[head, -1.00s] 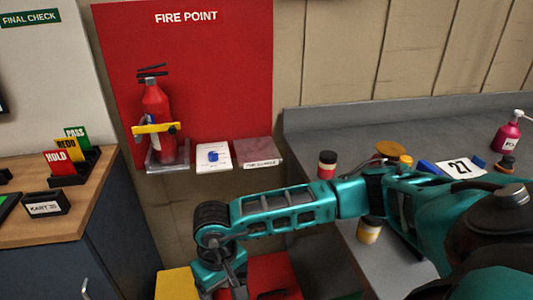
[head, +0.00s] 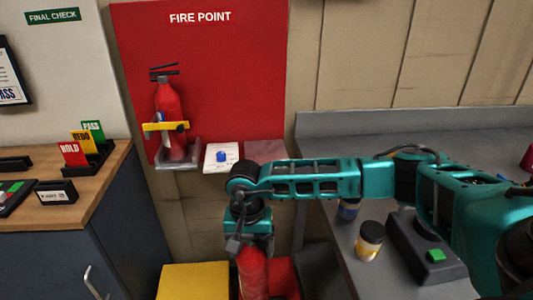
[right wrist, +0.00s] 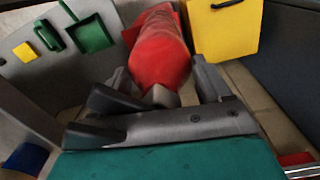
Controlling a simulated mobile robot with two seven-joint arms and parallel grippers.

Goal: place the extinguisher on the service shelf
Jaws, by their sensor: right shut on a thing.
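A red extinguisher (head: 252,272) hangs below my right gripper (head: 246,248), low in front of the wall; its bottom is out of the head view. In the right wrist view, the red cylinder (right wrist: 160,58) lies between the two fingers of the gripper (right wrist: 165,92), which is shut on it. A label there showed earlier but is now covered. My left gripper is not in view.
Another extinguisher (head: 169,108) stands in a wall bracket with a yellow strap. A white shelf (head: 221,157) with a blue item is beside it. The yellow box (head: 192,281) is on the floor. Jars and a device stand on the grey bench (head: 345,235) at right.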

